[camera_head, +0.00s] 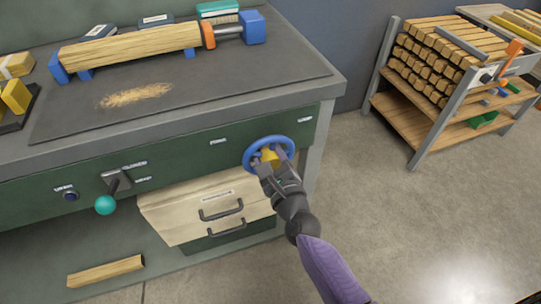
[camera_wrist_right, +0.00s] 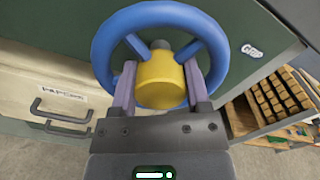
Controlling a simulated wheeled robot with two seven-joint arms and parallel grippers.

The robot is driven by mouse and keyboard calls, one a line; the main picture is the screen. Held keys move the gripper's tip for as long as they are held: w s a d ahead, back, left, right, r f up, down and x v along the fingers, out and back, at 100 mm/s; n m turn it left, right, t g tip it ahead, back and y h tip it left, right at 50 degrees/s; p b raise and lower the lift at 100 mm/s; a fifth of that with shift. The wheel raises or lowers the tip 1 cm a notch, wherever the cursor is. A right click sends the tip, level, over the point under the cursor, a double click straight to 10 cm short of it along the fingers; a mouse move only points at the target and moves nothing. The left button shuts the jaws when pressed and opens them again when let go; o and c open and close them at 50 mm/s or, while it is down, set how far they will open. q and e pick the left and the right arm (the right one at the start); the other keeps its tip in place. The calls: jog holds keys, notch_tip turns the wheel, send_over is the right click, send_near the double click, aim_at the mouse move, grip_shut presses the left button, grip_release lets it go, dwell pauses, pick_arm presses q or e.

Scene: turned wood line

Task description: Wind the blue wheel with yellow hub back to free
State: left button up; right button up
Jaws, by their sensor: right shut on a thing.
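The blue wheel (camera_head: 246,158) with the yellow hub (camera_head: 269,157) is mounted on the green front panel of the bench, near its right end. In the right wrist view the blue rim (camera_wrist_right: 104,48) and spokes surround the yellow hub (camera_wrist_right: 160,82). My right gripper (camera_head: 271,168) reaches the wheel from the front. In the right wrist view its two fingers (camera_wrist_right: 160,92) stand either side of the yellow hub and are shut on it. The left gripper is not in view. Any mark of the wheel's turn position is not readable.
A cream drawer (camera_head: 170,220) stands partly out below the wheel. A lever with a teal ball (camera_head: 105,205) is on the panel at left. A wood blank (camera_head: 130,47) lies in blue supports on the bench top. A shelf of lumber (camera_head: 417,157) stands at right; floor between is clear.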

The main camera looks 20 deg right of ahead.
jog(key=n, duration=0.3)
jog(key=shift+n+p, duration=0.4)
jog(key=n+p, duration=0.1)
jog(key=n, duration=0.4)
jog(key=n+p, duration=0.1)
jog(key=n, duration=0.3)
jog(key=shift+f, duration=0.1)
jog(key=n+p, duration=0.1)
jog(key=n, duration=0.2)
jog(key=shift+n, duration=0.4)
jog(key=n, duration=0.2)
jog(key=shift+n+p, duration=0.3)
jog(key=shift+n, duration=0.1)
jog(key=n, duration=0.3)
jog(key=shift+f+p, duration=0.1)
jog(key=shift+p, duration=0.2)
jog(key=n, duration=0.8)
jog(key=shift+p, duration=0.35)
jog(key=shift+d+n, duration=0.1)
jog(key=shift+n, duration=0.5)
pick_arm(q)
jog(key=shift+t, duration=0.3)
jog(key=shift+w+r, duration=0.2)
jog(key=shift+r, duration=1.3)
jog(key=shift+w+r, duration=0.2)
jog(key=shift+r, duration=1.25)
pick_arm(e)
jog(key=shift+f+n, duration=0.1)
jog(key=shift+n, duration=0.3)
